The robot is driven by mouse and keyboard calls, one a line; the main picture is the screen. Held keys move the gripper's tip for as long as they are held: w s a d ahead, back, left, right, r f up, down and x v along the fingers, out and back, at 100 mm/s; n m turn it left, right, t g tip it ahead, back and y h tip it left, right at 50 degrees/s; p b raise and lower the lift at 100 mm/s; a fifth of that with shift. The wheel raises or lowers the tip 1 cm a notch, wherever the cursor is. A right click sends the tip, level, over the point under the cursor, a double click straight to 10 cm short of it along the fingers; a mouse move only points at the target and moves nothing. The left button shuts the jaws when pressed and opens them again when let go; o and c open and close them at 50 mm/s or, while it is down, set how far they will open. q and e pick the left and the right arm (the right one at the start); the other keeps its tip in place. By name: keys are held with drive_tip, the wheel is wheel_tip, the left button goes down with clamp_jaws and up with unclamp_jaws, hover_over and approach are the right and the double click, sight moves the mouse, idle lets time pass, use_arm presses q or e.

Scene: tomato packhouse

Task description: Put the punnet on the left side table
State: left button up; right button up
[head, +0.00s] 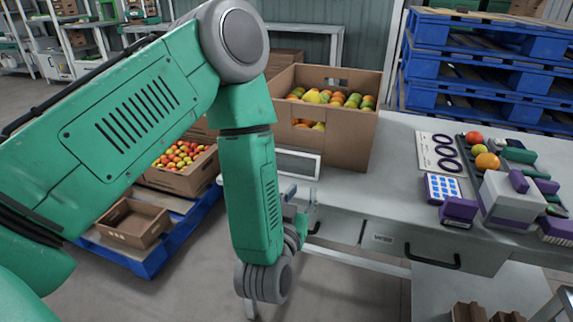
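I cannot make out a punnet for certain. Brown open-topped pieces (468,313) are cut off at the bottom right edge, and I cannot tell if they are punnets. My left arm crosses the left half of the view and hangs down before the grey bench (395,190). My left gripper (302,196) is low at the bench's front left edge, partly hidden by my forearm. Its fingers look apart, with nothing seen between them. No table is clearly the left side table; a grey table (312,28) stands at the back. My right gripper is out of view.
A cardboard box (345,135) of mixed tomatoes stands on the bench, with a white-framed panel (297,163) at its left. Purple and grey items (505,198) crowd the bench's right. Blue pallets (480,60) are stacked behind. An empty carton (135,222) sits on a pallet at left.

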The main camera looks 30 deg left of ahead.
sight(318, 163)
use_arm(q)
drive_tip(key=x, duration=0.4)
drive_tip(key=d+b+x, duration=0.1)
drive_tip(key=x, duration=0.2)
drive_tip(key=shift+w+d+r, duration=0.1)
drive_tip(key=shift+w+r, duration=0.05)
drive_tip(key=shift+w+a, duration=0.2)
drive_tip(key=shift+a, duration=0.05)
drive_tip(key=x, duration=0.1)
drive_tip(key=b+x, duration=0.1)
drive_tip(key=x, duration=0.2)
drive_tip(key=shift+w+a+b, duration=0.1)
drive_tip(key=shift+a+b, duration=0.2)
drive_tip(key=shift+b, duration=0.05)
drive_tip(key=shift+w+d, duration=0.1)
drive_tip(key=shift+w, duration=0.25)
drive_tip(key=shift+w+d+r, duration=0.1)
drive_tip(key=shift+d+r, duration=0.05)
drive_tip(key=shift+r, duration=0.05)
clamp_jaws()
drive_tip(key=shift+a, duration=0.2)
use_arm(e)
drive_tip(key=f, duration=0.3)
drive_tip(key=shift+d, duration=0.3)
